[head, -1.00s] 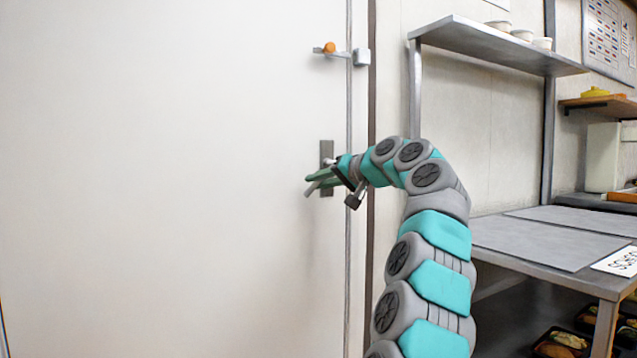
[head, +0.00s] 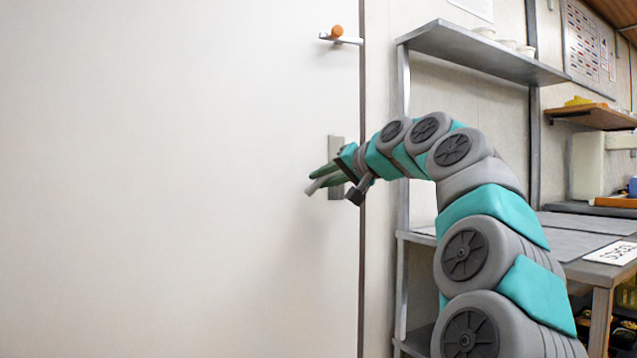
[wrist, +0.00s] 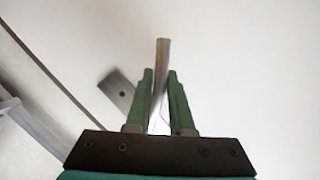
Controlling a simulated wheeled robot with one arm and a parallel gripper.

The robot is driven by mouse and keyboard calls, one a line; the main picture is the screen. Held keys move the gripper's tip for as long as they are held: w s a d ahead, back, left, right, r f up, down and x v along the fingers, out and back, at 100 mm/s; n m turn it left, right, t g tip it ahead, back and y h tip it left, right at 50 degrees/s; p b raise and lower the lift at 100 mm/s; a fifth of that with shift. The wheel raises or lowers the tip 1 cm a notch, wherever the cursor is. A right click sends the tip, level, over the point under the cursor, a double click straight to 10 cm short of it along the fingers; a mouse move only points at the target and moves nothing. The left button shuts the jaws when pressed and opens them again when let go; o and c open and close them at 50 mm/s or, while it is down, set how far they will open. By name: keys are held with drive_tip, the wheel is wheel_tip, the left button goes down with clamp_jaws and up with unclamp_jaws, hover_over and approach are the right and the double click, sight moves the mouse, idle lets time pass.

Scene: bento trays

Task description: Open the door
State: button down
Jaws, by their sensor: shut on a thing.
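The white door (head: 180,180) fills the left of the head view. Its grey handle plate (head: 336,150) is near its right edge and partly hidden by my gripper (head: 328,178). In the wrist view, the metal lever (wrist: 162,55) stands between the two green fingers of my gripper (wrist: 161,88), which is shut on it. The handle plate (wrist: 117,90) lies behind and left of the fingers. A latch bar with an orange knob (head: 337,31) is on the door above the handle, and its end reaches the door edge. No catch piece shows beside it.
Right of the door edge are a pale wall and a metal rack with an upper shelf (head: 480,50) and a worktop (head: 575,238). A wooden shelf (head: 595,117) is farther right. My arm crosses in front of the rack.

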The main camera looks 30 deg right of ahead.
drive_tip(key=s+a+m+h, duration=0.1)
drive_tip(key=s+a, duration=0.2)
drive_tip(key=s, duration=0.6)
drive_tip(key=s+a+m+h, duration=0.1)
drive_tip(key=s+a+h, duration=0.1)
drive_tip(key=s, duration=0.7)
drive_tip(key=shift+s+a+t, duration=0.3)
drive_tip(key=shift+s+a, duration=0.05)
drive_tip(key=shift+a, duration=0.5)
drive_tip(key=c, duration=0.8)
unclamp_jaws()
drive_tip(key=shift+s, duration=0.1)
drive_tip(key=v, duration=0.7)
drive_tip(key=shift+s, duration=0.3)
